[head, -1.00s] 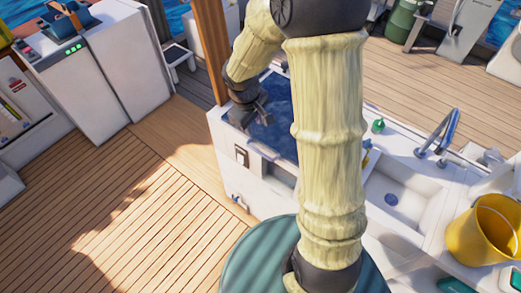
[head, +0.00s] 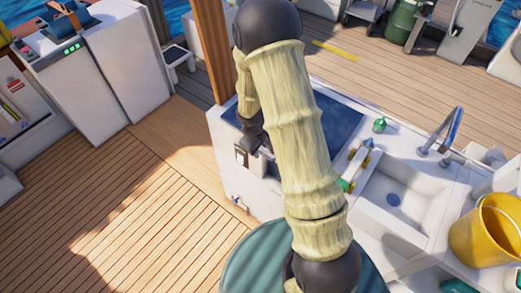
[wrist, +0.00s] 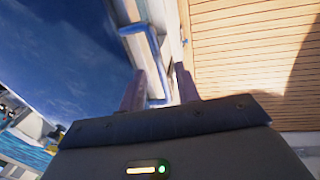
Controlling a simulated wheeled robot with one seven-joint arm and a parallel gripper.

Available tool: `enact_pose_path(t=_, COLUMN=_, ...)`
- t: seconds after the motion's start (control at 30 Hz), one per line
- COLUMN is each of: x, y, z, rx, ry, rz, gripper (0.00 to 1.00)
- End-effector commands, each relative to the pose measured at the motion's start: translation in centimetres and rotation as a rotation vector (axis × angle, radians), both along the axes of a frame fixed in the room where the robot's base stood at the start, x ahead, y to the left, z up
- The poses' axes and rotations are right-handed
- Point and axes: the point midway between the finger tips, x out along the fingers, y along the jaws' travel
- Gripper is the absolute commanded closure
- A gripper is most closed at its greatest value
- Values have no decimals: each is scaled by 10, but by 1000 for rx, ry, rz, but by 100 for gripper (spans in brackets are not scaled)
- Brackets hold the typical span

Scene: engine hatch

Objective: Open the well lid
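The well lid (head: 338,118) is a dark blue panel set in the white counter. My arm covers its middle in the head view. It seems to be the large dark blue surface at the left of the wrist view (wrist: 60,60). A bright blue bar handle (wrist: 152,45) runs along its edge there. My gripper (wrist: 160,85) has its two fingers apart, with the lower end of the bar showing between them. I cannot tell whether they touch it.
A sink (head: 400,195) with a faucet (head: 447,130) lies right of the lid. A yellow bucket (head: 485,230) stands at the far right. A wooden post (head: 212,50) rises behind the counter's left corner. The plank floor (head: 130,210) on the left is clear.

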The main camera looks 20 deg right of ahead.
Motion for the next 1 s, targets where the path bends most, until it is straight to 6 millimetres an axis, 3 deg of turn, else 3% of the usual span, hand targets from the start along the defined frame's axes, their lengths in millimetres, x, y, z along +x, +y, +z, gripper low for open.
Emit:
enact_pose_path(t=0.1, x=1, y=-2, z=-11, rx=-1, ry=1, rz=0, gripper=68)
enact_pose_path(t=0.4, x=2, y=-2, z=-13, rx=0, ry=-1, rz=0, gripper=68)
enact_pose_path(t=0.43, x=2, y=-2, z=-13, rx=0, ry=-1, rz=0, gripper=70)
enact_pose_path(t=0.6, x=2, y=-2, z=-13, rx=1, ry=-1, rz=0, gripper=100)
enact_pose_path(t=1.0, x=2, y=-1, z=-9, rx=5, ry=2, rz=1, gripper=100)
